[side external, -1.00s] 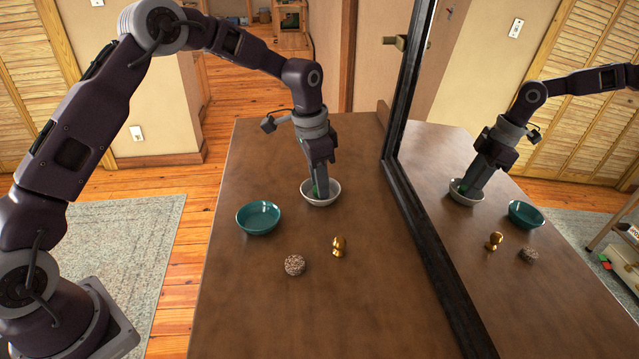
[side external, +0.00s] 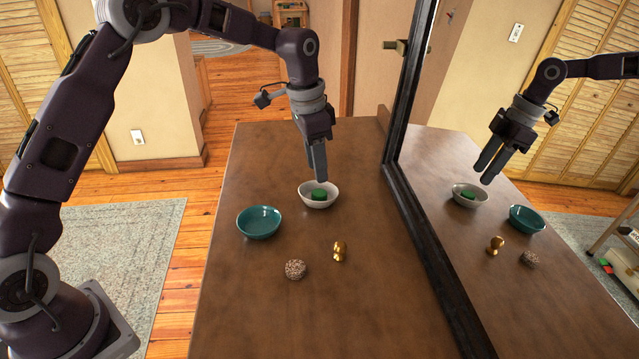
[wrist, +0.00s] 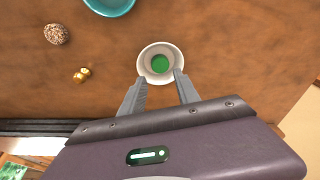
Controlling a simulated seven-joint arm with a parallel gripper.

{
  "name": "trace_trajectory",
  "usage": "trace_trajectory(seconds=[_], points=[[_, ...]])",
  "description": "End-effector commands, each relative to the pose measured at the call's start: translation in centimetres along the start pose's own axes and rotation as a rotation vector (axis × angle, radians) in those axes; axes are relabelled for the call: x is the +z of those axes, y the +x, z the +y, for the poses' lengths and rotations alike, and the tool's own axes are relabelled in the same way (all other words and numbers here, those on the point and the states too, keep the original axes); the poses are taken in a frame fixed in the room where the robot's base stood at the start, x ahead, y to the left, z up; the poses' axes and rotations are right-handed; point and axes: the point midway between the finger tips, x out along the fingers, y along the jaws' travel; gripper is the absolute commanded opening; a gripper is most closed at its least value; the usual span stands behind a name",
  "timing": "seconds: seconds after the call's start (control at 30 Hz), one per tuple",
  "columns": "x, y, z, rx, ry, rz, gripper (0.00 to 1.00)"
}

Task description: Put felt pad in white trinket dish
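The white trinket dish (side external: 305,199) stands upright on the brown table, beyond the teal bowl. A green piece, which I take as the felt pad (side external: 319,194), lies inside the dish. In the wrist view the green pad (wrist: 160,64) looks round and rests in the bottom of the dish (wrist: 143,60). My gripper (side external: 318,178) is just above the dish, pointing down. In the wrist view its two fingers (wrist: 159,77) are apart with nothing held between them, and the mirror also shows them spread.
A teal bowl (side external: 258,222) stands to the left and nearer. A speckled round object (side external: 295,269) and a brass knob (side external: 339,251) lie nearer the front. A dark-framed mirror (side external: 435,245) runs along the table's right side. The near table is clear.

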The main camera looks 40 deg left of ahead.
Motion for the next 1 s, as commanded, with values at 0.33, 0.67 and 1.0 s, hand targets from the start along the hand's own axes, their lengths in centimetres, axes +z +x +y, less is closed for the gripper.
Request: trace_trajectory(seconds=[0.33,0.67,1.0], points=[[0.0,-5.5,0.0,0.0,0.001,0.0,0.38],[2.8,-10.7,2.8,-0.065,-0.05,0.029,0.38],[21.7,-18.7,15.1,-0.198,-0.407,0.257,0.38]])
